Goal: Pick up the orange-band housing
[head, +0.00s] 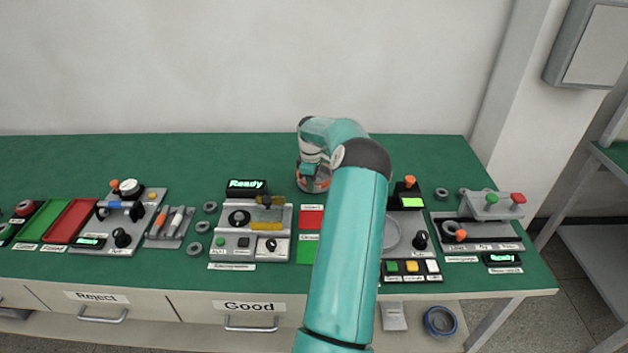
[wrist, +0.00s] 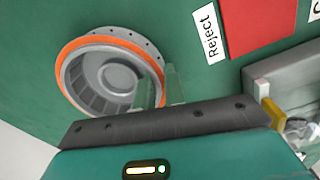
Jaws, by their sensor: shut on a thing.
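The orange-band housing (wrist: 112,76) is a round grey shell with an orange band around its rim, its open side facing the wrist camera. In the head view the housing (head: 318,184) is at the back of the green table, partly hidden by my gripper and arm. My gripper (wrist: 160,88) is shut on the housing's rim wall, with one finger inside the rim and the other outside. In the head view my gripper (head: 311,168) points down onto it. I cannot tell whether the housing touches the table.
A red Reject pad (head: 311,219) lies just in front of the housing. A station with a "Ready" display (head: 246,186) stands to the left, and a press-like station (head: 406,192) to the right. The back of the green table (head: 200,160) is clear.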

